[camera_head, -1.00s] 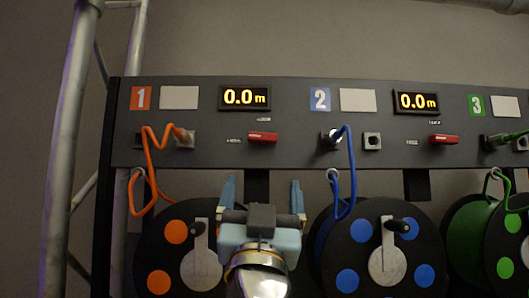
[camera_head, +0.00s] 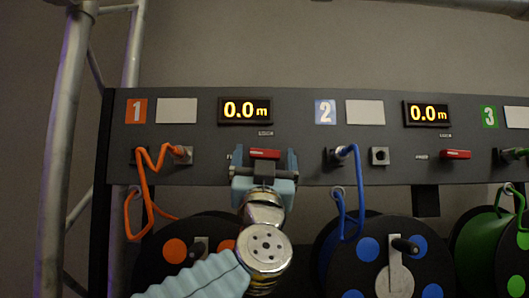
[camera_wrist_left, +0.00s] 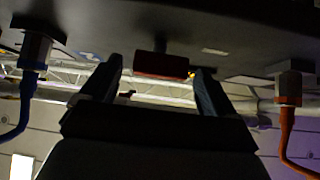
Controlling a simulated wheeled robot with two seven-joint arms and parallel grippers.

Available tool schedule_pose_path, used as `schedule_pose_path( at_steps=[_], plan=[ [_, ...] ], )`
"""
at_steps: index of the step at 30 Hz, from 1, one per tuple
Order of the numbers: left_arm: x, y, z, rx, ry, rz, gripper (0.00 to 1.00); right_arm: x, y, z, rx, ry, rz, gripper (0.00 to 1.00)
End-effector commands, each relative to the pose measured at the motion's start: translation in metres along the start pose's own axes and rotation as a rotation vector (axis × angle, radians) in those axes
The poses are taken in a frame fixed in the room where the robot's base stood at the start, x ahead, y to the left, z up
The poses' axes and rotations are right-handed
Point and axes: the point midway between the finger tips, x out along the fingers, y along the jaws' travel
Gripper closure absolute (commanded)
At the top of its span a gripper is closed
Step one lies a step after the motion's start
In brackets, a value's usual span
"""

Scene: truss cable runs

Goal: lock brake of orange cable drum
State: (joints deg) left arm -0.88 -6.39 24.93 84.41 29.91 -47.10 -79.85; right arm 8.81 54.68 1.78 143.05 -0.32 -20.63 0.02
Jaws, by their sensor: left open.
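The orange cable drum (camera_head: 175,250) hangs below the panel at lower left, partly hidden by my left arm. Its red brake lever (camera_head: 265,153) is on the panel below the left 0.0 m display (camera_head: 245,110). My left gripper (camera_head: 265,158) is open in front of the panel, with one finger on each side of the red lever. In the left wrist view the red lever (camera_wrist_left: 161,65) shows between and beyond the two open fingertips (camera_wrist_left: 160,68). I cannot tell whether the fingers touch it. My right gripper is not in view.
The blue cable (camera_head: 352,195) and a grey socket (camera_head: 379,156) are to the right. A second red lever (camera_head: 455,154) sits further right. A metal truss (camera_head: 70,150) stands at the left.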

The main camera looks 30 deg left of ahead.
Motion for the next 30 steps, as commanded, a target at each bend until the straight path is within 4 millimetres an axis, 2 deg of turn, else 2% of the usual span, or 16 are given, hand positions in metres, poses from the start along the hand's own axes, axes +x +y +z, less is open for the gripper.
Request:
schedule_pose_path(
  at_steps=[8, 19, 30],
  plan=[
    [0.0017, 0.0, 0.0004, 0.001, 0.0, 0.0, 0.11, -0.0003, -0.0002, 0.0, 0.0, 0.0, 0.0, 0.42],
    [0.0015, 0.0, 0.0003, 0.0, 0.0, 0.0, 0.66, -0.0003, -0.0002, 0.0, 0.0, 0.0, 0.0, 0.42],
    [0.0023, -0.0015, -0.0007, 0.046, 0.001, 0.044, 0.67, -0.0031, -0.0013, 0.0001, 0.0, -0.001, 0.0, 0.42]
  ],
)
